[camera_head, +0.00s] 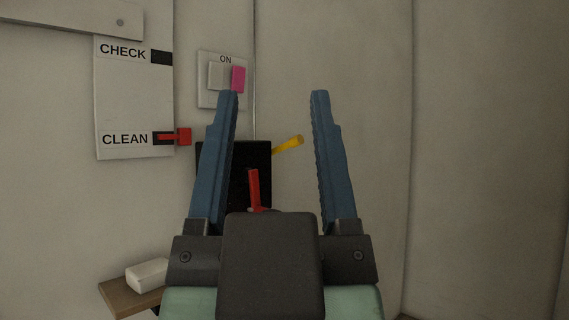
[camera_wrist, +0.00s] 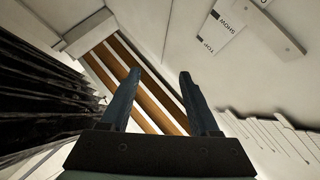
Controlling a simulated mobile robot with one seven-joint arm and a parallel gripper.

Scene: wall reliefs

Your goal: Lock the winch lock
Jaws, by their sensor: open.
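My gripper (camera_head: 277,92) is open and empty, its two blue fingers pointing up in the head view. It also shows open in the wrist view (camera_wrist: 159,73). Behind it on the wall is a black box (camera_head: 250,158), partly hidden by the left finger. A red lever (camera_head: 254,188) stands nearly upright at the box's lower part, its base hidden by my gripper. A yellow handle (camera_head: 288,145) sticks out from the box's right side, tilted up to the right, and appears between the fingers. No label marks which part is the winch lock. The wrist view does not show the box.
Left of the box is a panel (camera_head: 125,118) marked CHECK and CLEAN, with a red slider (camera_head: 183,137) at CLEAN. Above is an ON switch (camera_head: 237,79). A small shelf (camera_head: 120,296) holds a white block (camera_head: 147,273). The right wall is bare.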

